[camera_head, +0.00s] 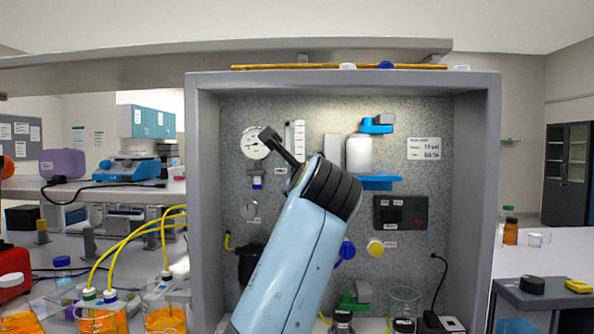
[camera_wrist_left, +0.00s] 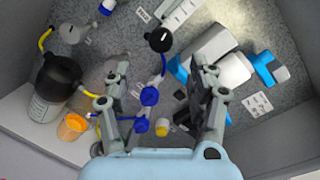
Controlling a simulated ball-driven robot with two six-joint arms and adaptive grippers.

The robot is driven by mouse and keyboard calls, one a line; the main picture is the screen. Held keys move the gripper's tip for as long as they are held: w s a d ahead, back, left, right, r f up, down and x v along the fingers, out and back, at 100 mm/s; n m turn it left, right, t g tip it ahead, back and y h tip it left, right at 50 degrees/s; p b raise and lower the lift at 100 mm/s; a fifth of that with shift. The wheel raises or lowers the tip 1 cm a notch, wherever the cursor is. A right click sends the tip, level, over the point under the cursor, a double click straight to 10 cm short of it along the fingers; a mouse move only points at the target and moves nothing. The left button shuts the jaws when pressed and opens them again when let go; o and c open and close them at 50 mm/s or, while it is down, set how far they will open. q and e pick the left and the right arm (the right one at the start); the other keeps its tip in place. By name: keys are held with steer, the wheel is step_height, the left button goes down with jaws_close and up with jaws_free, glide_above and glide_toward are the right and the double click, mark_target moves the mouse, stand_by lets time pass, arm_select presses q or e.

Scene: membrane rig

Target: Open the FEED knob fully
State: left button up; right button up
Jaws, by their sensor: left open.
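Several knobs show on the grey speckled panel, but their labels are too small to read, so I cannot tell for sure which one is FEED. A round black knob with a white mark (camera_wrist_left: 158,40) sits just beyond my left gripper (camera_wrist_left: 160,70) in the left wrist view. My left gripper's fingers are spread apart with nothing between them. A blue knob (camera_wrist_left: 150,96) and a yellow knob (camera_wrist_left: 162,128) show between and below the fingers. In the head view my left arm hides the black knob and the fingers; a blue knob (camera_head: 346,250) and the yellow knob (camera_head: 375,247) show right of it.
A pressure gauge (camera_head: 255,143) and a flow tube (camera_head: 294,140) are at the panel's upper left. A white cylinder (camera_head: 359,154) in blue brackets and a dark switch box (camera_head: 401,212) stand to the right. A black-capped bottle (camera_wrist_left: 52,88) is at lower left. Grey frame walls enclose the panel.

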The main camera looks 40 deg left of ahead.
arm_select(q)
steer(key=p+x, duration=0.2)
steer(key=x, duration=0.8)
steer(key=shift+w+r, duration=0.1)
steer(key=shift+r, duration=0.05)
steer(key=shift+w+a, duration=0.2)
steer(key=shift+a, duration=0.1)
steer(key=c, duration=1.2)
arm_select(e)
steer(key=shift+s+d+r, duration=0.25)
steer(key=shift+s+r, duration=0.15)
steer(key=shift+r, duration=0.1)
steer(key=shift+s+d+r, duration=0.25)
steer(key=shift+s+r, duration=0.1)
steer(key=shift+r, duration=0.15)
